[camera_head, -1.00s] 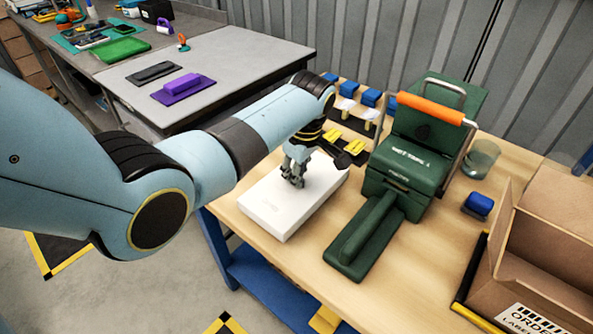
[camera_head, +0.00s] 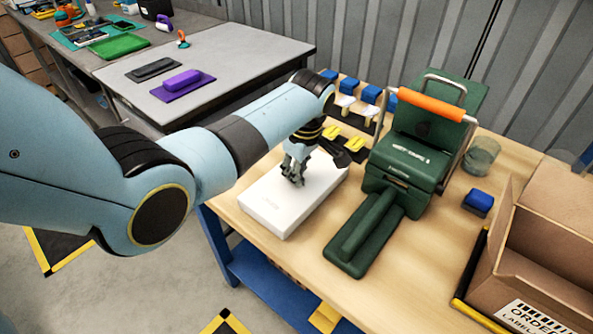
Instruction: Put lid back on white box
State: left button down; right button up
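The white box (camera_head: 275,207) lies flat on the wooden table, left of the green machine, and its top looks closed and smooth. I cannot tell a separate lid from the box at this size. My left gripper (camera_head: 297,181) points down at the middle of the box's top, with its fingertips at or just above the surface. The fingers look close together, but whether they are shut or hold anything is too small to tell. My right gripper is not in view.
A green machine (camera_head: 405,165) with an orange handle stands right of the box. A blue block (camera_head: 478,203), a clear cup (camera_head: 481,156) and an open cardboard carton (camera_head: 550,250) are further right. Blue and yellow tools stand behind the box. A grey table (camera_head: 245,60) is at the back left.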

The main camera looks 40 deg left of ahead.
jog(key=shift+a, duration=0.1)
